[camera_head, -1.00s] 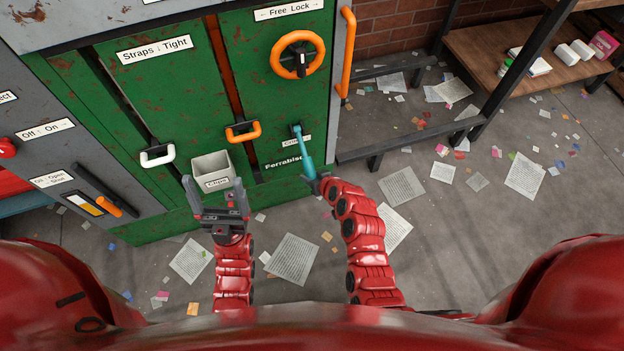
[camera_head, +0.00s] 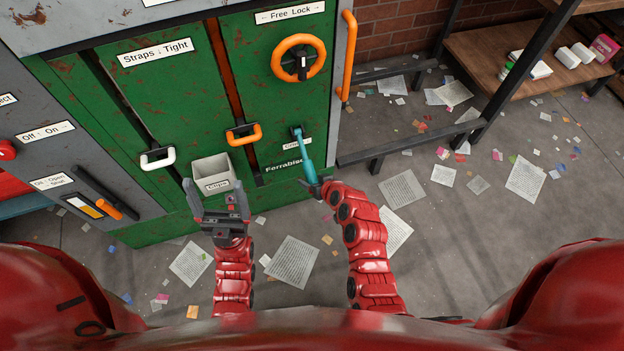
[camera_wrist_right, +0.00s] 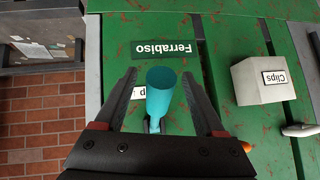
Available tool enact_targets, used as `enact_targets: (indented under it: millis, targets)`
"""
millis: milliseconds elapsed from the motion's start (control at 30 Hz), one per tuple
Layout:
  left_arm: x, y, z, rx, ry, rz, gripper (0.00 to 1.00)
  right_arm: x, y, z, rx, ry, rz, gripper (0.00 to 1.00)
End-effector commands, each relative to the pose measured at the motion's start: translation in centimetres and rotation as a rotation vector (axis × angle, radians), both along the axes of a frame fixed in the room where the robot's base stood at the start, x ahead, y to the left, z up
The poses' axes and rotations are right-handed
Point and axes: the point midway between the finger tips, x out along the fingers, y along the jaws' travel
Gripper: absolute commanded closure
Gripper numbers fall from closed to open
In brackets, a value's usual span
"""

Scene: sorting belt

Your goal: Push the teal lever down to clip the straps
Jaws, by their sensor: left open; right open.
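The teal lever (camera_head: 305,150) sticks out from the lower right of the green machine front, its handle running down from a dark pivot slot. In the right wrist view the teal lever (camera_wrist_right: 164,92) stands between the fingers of my right gripper (camera_wrist_right: 162,100), which are apart on either side of it. In the head view my right gripper (camera_head: 315,185) is at the lever's lower end, its fingers mostly hidden. A small label beside the lever is partly covered by it. My left gripper (camera_head: 218,200) is open and empty, in front of the grey clips box (camera_head: 212,173).
An orange handle (camera_head: 243,134) and a white handle (camera_head: 157,158) sit left of the lever. An orange wheel (camera_head: 298,56) and a vertical orange bar (camera_head: 346,55) are above. A dark shelf frame (camera_head: 410,148) stands to the right. Papers litter the floor.

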Motion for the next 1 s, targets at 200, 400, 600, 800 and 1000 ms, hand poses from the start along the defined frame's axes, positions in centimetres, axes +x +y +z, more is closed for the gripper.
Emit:
enact_targets:
  millis: [200, 400, 600, 800, 1000]
  targets:
    - [0.0, 0.0, 0.1, 0.000, 0.000, 0.000, 0.14, -2.0, -1.3, 2.2, -0.002, -0.004, -0.002, 0.28]
    - [0.0, 0.0, 0.2, 0.000, 0.000, 0.000, 0.14, -4.4, -2.8, 4.7, -0.001, 0.000, -0.001, 0.28]
    - [0.0, 0.0, 0.1, 0.000, 0.000, 0.000, 0.14, -6.9, -4.4, 7.5, -0.002, -0.003, -0.002, 0.28]
    - [0.0, 0.0, 0.1, 0.000, 0.000, 0.000, 0.14, -9.0, -5.8, 9.9, -0.001, -0.004, -0.003, 0.28]
    - [0.0, 0.0, 0.0, 0.000, 0.000, 0.000, 0.14, -10.2, -6.4, 11.0, 0.000, -0.001, -0.001, 0.28]
